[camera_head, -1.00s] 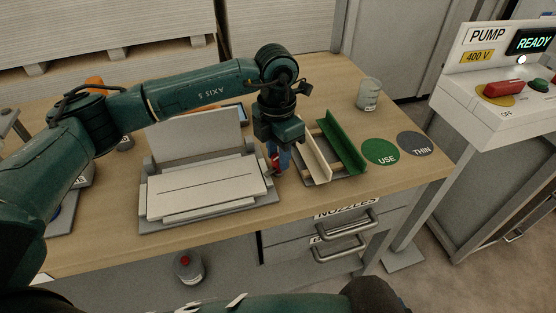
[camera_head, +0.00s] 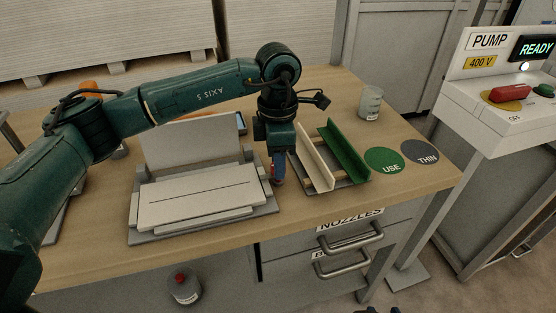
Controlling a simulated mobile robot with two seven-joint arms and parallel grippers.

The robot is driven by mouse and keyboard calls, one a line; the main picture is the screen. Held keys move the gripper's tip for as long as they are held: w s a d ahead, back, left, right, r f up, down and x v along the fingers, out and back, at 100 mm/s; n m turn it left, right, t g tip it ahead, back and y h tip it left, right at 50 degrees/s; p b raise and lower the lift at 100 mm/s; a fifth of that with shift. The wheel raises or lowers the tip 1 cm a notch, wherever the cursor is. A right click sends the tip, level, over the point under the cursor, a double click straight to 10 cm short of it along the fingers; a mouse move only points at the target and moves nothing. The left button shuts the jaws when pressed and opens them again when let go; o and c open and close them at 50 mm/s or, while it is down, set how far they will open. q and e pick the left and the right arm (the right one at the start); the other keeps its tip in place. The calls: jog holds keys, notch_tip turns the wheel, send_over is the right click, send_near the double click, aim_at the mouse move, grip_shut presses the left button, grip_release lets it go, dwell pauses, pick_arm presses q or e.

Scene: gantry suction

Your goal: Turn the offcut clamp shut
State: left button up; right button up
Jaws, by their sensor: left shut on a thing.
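The offcut clamp appears to be the grey fixture (camera_head: 150,236) with white slabs lying in it and a raised white back plate, on the wooden bench. My left gripper (camera_head: 277,172) points down at the fixture's right edge, just left of the rack with the channels. It is shut on a small part, which I take to be the clamp handle (camera_head: 278,182). I cannot tell how far the clamp is turned.
A rack holds a cream channel (camera_head: 316,165) and a green channel (camera_head: 344,152) close to the right. Green USE (camera_head: 383,160) and grey THIN discs (camera_head: 419,151) lie beyond, with a glass jar (camera_head: 370,101) behind. Drawer handles (camera_head: 348,263) stick out below the bench front.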

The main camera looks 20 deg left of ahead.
pick_arm(q)
jog(key=o, duration=1)
jog(key=shift+c, duration=0.2)
notch_tip(320, 180, up, 13)
jog(key=shift+w, duration=0.2)
